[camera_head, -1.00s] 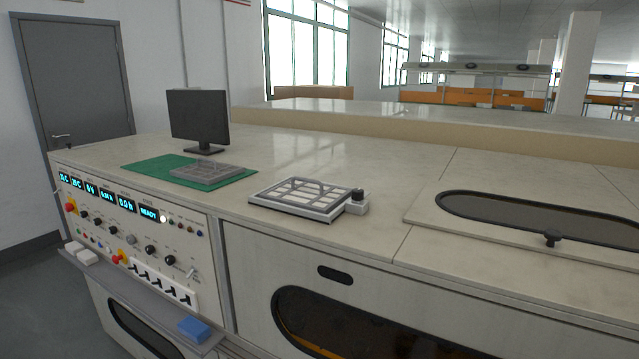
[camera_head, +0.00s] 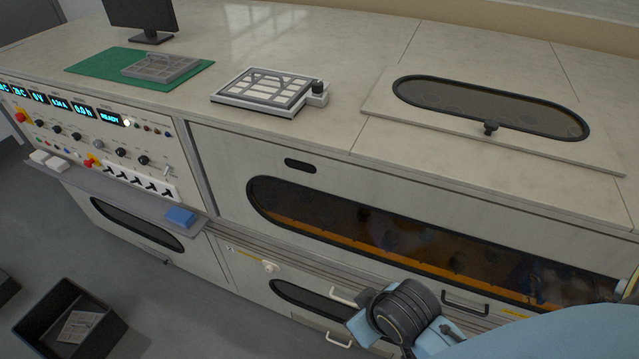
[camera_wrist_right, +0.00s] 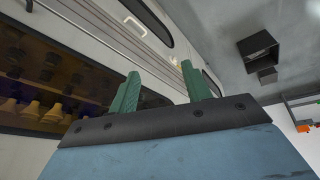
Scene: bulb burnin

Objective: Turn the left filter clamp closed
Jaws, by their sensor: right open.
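A filter frame (camera_head: 264,93) with a light grid lies on the bench top in the head view. A clamp with a black knob (camera_head: 318,88) stands at its right end; I cannot tell its turn position or whether it is the left filter clamp. My right gripper (camera_wrist_right: 160,70) shows in the right wrist view with two green fingers apart and nothing between them. It is in front of the bench's front panels, well away from the knob. Part of my blue arm shows at the lower right of the head view. My left gripper is out of view.
A grey filter piece (camera_head: 160,68) lies on a green mat (camera_head: 88,69) near the monitor (camera_head: 138,14). A hatch with a dark window (camera_head: 490,105) and a small knob is at the right. A ledge (camera_head: 130,196) juts below the control panel. A black bin (camera_head: 68,322) stands on the floor.

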